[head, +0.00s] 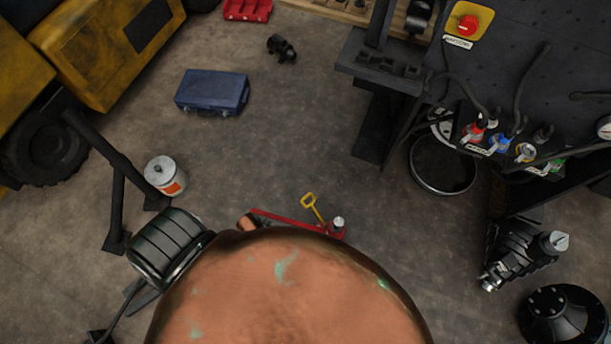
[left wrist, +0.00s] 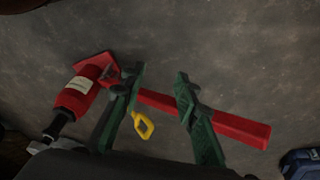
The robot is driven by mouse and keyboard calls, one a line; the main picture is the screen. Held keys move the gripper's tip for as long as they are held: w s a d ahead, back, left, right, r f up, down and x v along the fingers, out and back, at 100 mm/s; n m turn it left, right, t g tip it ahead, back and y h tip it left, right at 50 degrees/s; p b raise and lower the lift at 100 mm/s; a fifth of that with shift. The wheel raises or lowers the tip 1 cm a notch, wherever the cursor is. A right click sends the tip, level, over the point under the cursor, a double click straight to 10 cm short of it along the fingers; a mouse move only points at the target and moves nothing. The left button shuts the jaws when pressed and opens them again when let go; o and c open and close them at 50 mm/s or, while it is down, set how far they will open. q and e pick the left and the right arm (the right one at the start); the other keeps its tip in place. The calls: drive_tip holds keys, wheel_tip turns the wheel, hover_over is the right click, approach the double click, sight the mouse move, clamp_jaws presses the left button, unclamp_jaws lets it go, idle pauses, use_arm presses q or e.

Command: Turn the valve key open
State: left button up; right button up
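The valve key is a yellow loop handle on a short stem (head: 309,201), seen in the head view beside a long red bar (head: 285,220). In the left wrist view, the yellow loop (left wrist: 144,126) shows between the fingers of my left gripper (left wrist: 160,75), close to the left finger. The gripper's green and black fingers are wide apart and closed on nothing. The red bar (left wrist: 240,129) passes behind them, with a red bottle-like cylinder (left wrist: 76,95) at its left. I cannot tell whether the left finger touches the key. My right gripper is in neither view.
A large copper-coloured surface fills the lower middle of the head view and hides the floor there. A white can (head: 163,172), a blue case (head: 213,91) and a dark ribbed green object (head: 168,247) stand left. A black bench with cables (head: 525,90) stands right.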

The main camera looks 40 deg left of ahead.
use_arm(q)
drive_tip(key=shift+m+t+h, duration=0.3)
drive_tip(key=shift+m+h, duration=0.1)
drive_tip(key=shift+h, duration=0.4)
drive_tip(key=w+d+b, duration=0.1)
drive_tip(key=w, duration=0.2)
drive_tip(key=w+d+b, duration=0.1)
drive_tip(key=w, duration=0.2)
drive_tip(key=w+d+b, duration=0.1)
drive_tip(key=w+b, duration=0.1)
drive_tip(key=w, duration=0.2)
drive_tip(key=shift+r, duration=0.2)
drive_tip(key=w+a+f+h+b, duration=0.1)
drive_tip(key=w+a+b, duration=0.4)
drive_tip(key=w, duration=0.7)
drive_tip(key=shift+n, duration=0.3)
drive_tip(key=shift+b+x, duration=1.85)
drive_tip(key=shift+x, duration=1.85)
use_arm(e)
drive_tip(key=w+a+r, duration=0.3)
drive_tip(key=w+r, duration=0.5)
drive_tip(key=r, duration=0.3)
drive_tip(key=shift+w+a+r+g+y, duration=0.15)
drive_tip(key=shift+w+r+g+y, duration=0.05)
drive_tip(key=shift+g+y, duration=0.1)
use_arm(q)
drive_tip(key=shift+w, duration=0.2)
drive_tip(key=shift+c, duration=0.3)
clamp_jaws()
